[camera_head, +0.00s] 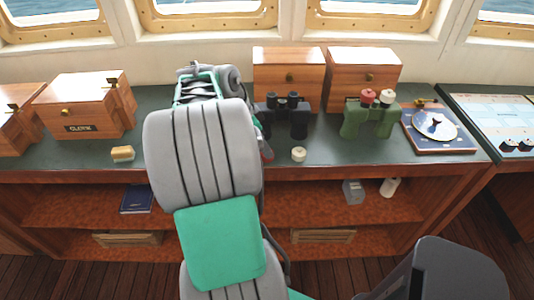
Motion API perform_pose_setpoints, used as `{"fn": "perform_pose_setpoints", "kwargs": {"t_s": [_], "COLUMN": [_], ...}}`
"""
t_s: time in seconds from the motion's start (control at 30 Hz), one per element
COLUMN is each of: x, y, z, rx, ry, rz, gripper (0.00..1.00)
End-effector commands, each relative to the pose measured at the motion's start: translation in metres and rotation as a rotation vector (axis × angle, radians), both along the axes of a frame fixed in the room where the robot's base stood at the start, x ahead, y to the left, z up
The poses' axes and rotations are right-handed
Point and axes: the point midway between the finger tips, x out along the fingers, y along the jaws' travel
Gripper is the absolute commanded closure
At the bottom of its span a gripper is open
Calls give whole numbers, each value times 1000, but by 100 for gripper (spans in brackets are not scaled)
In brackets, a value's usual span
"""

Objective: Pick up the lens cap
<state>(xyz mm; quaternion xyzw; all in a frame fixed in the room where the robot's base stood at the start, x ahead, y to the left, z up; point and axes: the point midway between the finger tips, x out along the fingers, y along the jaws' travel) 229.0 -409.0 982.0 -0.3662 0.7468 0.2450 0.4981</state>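A small round cream-white piece (299,154) lies on the dark green counter top, in front of the black binoculars. It may be the lens cap, but it is too small to be sure. The green binoculars (368,120) carry a red round piece (368,96) and a white one (388,97) on top, which may also be caps. My arm fills the middle of the view, reaching over the counter. My gripper is mostly hidden behind my own arm links, so its fingers cannot be made out, nor whether it holds anything.
Black binoculars (284,119) stand before two wooden boxes (289,73). A dial plate (437,126) lies at the right. A wooden box (82,105) and a small brush-like block (122,153) are at the left. The counter's front edge between the cream piece and dial plate is clear.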

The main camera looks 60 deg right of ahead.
Motion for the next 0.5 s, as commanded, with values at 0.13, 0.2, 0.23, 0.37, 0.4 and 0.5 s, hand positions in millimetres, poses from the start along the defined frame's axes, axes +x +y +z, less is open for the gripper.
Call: {"fn": "perform_pose_setpoints", "kwargs": {"t_s": [0.13, 0.2, 0.23, 0.37, 0.4, 0.5], "x": [-5, -7, -8, -9, -9, -9], "y": [-10, -15, -16, -20, -20, -20], "z": [-20, -33, -37, -47, -48, -48], "rx": [4, 3, 2, 0, 0, -1], "ry": [2, 1, 1, -1, -2, -2], "rz": [-1, 2, 1, 4, 4, 5], "gripper": [35, 35, 35, 35, 35, 35]}}
